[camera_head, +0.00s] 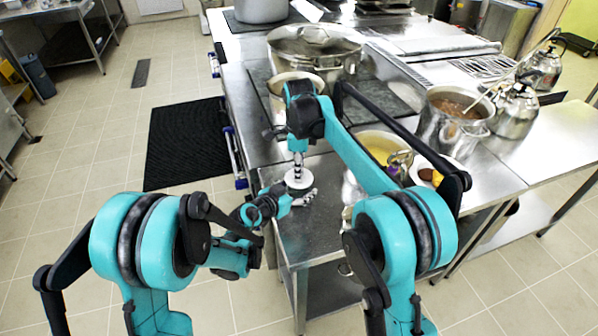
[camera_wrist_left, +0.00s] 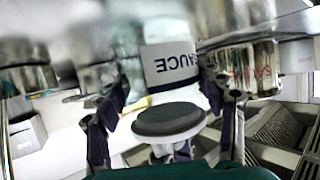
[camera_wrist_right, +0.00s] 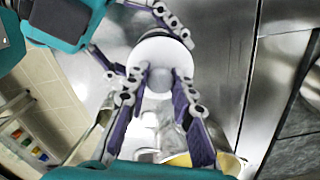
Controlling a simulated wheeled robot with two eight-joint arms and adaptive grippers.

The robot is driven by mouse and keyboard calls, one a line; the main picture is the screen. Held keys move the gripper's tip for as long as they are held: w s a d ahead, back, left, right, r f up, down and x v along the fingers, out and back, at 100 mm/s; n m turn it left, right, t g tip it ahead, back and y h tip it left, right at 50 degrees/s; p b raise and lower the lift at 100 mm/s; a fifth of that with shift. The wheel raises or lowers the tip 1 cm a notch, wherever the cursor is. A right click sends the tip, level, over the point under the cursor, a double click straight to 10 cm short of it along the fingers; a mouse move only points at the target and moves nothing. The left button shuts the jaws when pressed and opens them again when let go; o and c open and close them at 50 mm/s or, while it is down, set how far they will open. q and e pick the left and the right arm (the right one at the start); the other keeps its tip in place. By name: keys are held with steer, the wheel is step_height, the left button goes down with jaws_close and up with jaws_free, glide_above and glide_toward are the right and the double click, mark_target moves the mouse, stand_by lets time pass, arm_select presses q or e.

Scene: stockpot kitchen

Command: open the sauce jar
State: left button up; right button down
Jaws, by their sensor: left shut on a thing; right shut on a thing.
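The sauce jar shows in the left wrist view as a white label (camera_wrist_left: 172,65) reading "SAUCE" upside down. In the right wrist view the lid (camera_wrist_right: 160,52) is a white disc with a grey knob (camera_wrist_right: 159,80). My right gripper (camera_head: 298,168) comes down from above and is shut on the knob. My left gripper (camera_head: 297,196) reaches in from the side and is shut around the jar body. In the head view the lid (camera_head: 299,180) hides most of the jar.
The jar is over the near end of the steel counter (camera_head: 320,225). A pot of yellow liquid (camera_head: 380,146), a plate of food (camera_head: 435,172) and a pot of brown stew (camera_head: 452,108) stand to the right. A large lidded pot (camera_head: 315,52) stands behind. Floor is open left.

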steer(key=shift+r, duration=0.6)
steer(key=shift+r, duration=2)
arm_select(q)
steer(key=o, duration=1.8)
steer(key=shift+c, duration=0.2)
